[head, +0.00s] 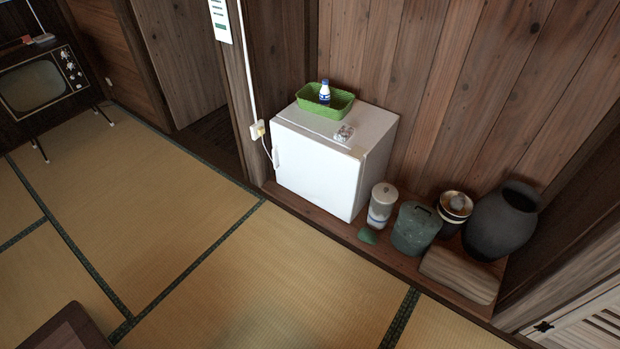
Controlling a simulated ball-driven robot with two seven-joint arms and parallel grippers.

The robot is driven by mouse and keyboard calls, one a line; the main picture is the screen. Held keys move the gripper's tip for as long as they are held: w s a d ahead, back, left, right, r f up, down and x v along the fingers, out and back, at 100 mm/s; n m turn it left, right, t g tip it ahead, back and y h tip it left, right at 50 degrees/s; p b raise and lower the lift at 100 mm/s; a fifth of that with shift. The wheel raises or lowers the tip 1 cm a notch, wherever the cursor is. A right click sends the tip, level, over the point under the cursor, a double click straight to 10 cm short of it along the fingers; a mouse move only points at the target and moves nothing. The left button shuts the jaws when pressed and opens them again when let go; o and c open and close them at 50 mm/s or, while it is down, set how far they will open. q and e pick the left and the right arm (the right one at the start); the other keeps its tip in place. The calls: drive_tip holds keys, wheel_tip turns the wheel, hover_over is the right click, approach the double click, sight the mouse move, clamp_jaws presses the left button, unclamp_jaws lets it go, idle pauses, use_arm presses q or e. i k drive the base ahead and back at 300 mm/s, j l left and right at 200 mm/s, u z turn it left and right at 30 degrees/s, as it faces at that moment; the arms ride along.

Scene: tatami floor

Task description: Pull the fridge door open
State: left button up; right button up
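The small white fridge (372,128) stands against the wooden wall, a little right of the middle of the head view. Its white front door (316,174) faces the tatami and looks closed. A pale upright handle (276,152) shows near the door's left edge. A green basket (341,107) with a white and blue bottle (324,92) in it sits on the fridge top. A small clear item (344,133) lies near the top's front edge. Neither of my grippers is in view.
Right of the fridge stand a lidded white container (382,204), a dark green bin (414,230), a striped jar (454,208), a large black pot (502,222) and a wooden block (460,275). Tatami (240,275) before the door is clear. A television (38,86) stands far left.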

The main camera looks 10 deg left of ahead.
sight(319, 169)
drive_tip(key=i+j, duration=0.1)
drive_tip(key=i, duration=0.45)
drive_tip(key=i+j+z, duration=0.1)
drive_tip(key=i, duration=0.45)
drive_tip(key=i+j+z, duration=0.1)
drive_tip(key=i, duration=0.45)
drive_tip(key=i+j, duration=0.25)
drive_tip(key=i, duration=0.3)
